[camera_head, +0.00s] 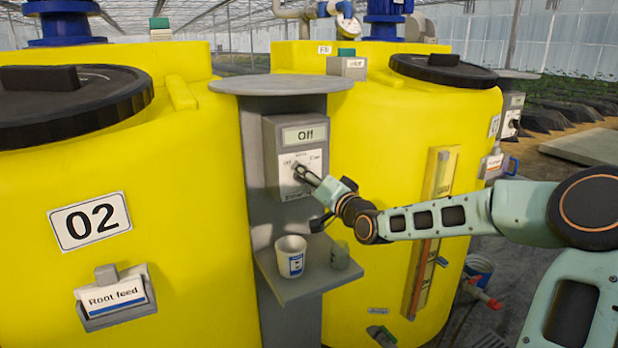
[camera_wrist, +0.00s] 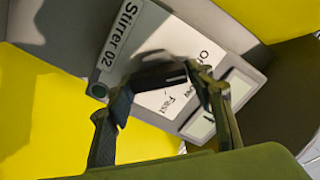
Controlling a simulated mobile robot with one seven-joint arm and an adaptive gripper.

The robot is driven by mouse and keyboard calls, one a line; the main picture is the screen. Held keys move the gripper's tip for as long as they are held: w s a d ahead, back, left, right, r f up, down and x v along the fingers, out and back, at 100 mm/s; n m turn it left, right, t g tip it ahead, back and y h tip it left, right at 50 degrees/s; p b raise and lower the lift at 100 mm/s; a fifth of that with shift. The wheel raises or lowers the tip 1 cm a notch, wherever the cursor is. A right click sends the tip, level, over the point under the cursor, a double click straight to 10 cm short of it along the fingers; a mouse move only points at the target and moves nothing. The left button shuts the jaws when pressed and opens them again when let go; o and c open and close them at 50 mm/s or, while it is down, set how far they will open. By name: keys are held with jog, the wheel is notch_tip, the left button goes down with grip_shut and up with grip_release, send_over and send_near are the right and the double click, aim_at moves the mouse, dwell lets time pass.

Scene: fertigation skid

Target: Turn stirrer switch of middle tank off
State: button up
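The stirrer switch box (camera_head: 296,155) stands on a grey post between two yellow tanks; its display (camera_head: 304,135) reads "Off". In the wrist view its label (camera_wrist: 120,35) reads "Stirrer 02", and its white dial plate shows Off and Fast, partly hidden. A dark bar-shaped knob (camera_wrist: 160,75) sits on the plate. My gripper (camera_head: 312,180) is at the dial. In the wrist view my gripper (camera_wrist: 158,88) has its fingers spread, one at each end of the knob; I cannot tell whether they touch it. The yellow tank at left (camera_head: 180,230) carries the sign "02".
A round grey plate (camera_head: 282,84) tops the post. Another yellow tank (camera_head: 370,140) stands behind my arm, with a sight gauge (camera_head: 437,190).

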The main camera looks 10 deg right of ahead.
jog(key=shift+o, duration=1.3)
jog(key=v, duration=1.2)
